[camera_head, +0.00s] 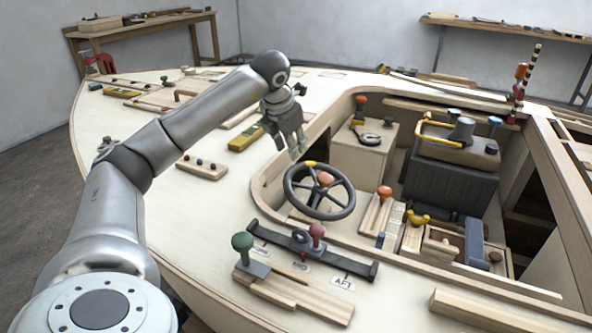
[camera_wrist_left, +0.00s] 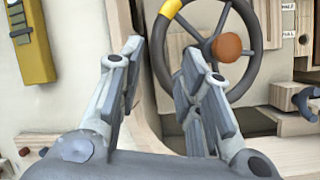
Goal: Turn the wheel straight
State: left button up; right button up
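The steering wheel (camera_head: 345,211) is dark grey and spoked, with a yellow mark (camera_head: 310,163) on its rim at the top, slightly left, and an orange-brown knob (camera_head: 325,179). My left gripper (camera_head: 293,150) is just behind and above the rim's upper-left side, pointing down. In the left wrist view the fingers (camera_wrist_left: 160,58) are open and empty. The wheel (camera_wrist_left: 257,38) shows there beyond them, its left rim seen between the fingertips, with the yellow mark (camera_wrist_left: 169,9) just above. I cannot tell whether a finger touches the rim. My right gripper is out of view.
A lever panel with a green knob (camera_head: 242,242) and a dark bar (camera_head: 356,267) lies in front of the wheel. Small levers (camera_head: 384,193) stand to its right. A yellow box (camera_head: 246,138) lies on the deck left of the gripper.

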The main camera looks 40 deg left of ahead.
aim_at(297, 166)
pick_arm(q)
jog(key=b+x, duration=0.1)
jog(key=x, duration=0.8)
jog(key=shift+f, duration=0.2)
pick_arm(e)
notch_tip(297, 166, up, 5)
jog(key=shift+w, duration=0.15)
pick_arm(q)
jog(key=shift+c, duration=0.2)
jog(key=shift+w, duration=0.1)
grip_shut()
